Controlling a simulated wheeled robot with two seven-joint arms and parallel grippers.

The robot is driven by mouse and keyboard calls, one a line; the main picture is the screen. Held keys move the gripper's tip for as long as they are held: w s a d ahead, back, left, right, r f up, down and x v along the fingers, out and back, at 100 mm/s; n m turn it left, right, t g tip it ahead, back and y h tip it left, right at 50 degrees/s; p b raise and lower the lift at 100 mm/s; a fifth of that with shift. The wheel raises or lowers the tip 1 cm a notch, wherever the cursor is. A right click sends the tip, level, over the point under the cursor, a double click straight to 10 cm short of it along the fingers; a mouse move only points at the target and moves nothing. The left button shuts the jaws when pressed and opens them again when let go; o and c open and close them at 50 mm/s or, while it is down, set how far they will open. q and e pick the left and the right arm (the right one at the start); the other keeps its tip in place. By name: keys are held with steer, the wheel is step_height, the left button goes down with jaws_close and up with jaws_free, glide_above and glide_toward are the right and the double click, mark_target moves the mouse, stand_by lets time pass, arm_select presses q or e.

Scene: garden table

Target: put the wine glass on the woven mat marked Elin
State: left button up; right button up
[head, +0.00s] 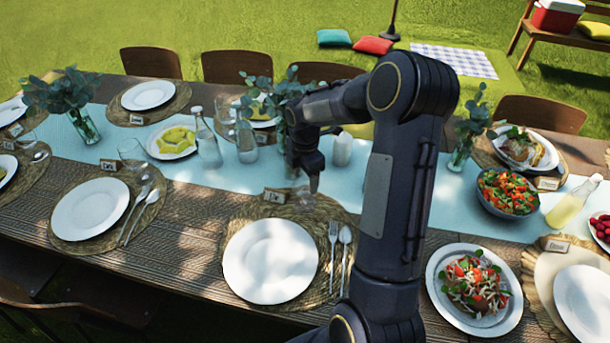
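My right arm comes in from the bottom and bends over the table. Its gripper (312,186) points down above the back edge of a round woven mat (236,225). A small name card (273,196) stands at that mat's back edge; its short word looks like Elin but is blurred. The mat holds a white plate (270,261), a fork and a spoon. A faint clear shape, perhaps a wine glass (304,198), shows right at the fingertips; I cannot tell whether it is gripped or standing on the mat. My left gripper is out of view.
Clear glasses (131,154) stand by the left settings. A bottle (206,143), a white candle (342,149) and leafy vases (84,124) line the pale runner. A salad bowl (508,193) and a filled plate (474,290) lie right of my arm.

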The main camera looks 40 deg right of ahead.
steer(key=o, duration=0.4)
steer(key=shift+o, duration=0.2)
step_height(320, 180, up, 12)
steer(key=s+a+r+m+t, duration=0.1)
steer(key=s+a+r+m, duration=0.3)
steer(key=s+a, duration=0.1)
steer(key=s+a+f+m+t+y, duration=0.1)
steer(key=s+a+m+t+y, duration=0.1)
steer(key=s+a+m, duration=0.4)
steer(key=s+a+f+m+t+y, duration=0.1)
steer(key=s+a+m+t, duration=0.1)
steer(key=s+a+m, duration=0.5)
steer(key=s+m, duration=0.1)
steer(key=s, duration=0.3)
steer(key=shift+s+m+t+y, duration=0.25)
steer(key=shift+m+t+y, duration=0.05)
steer(key=shift+y, duration=0.1)
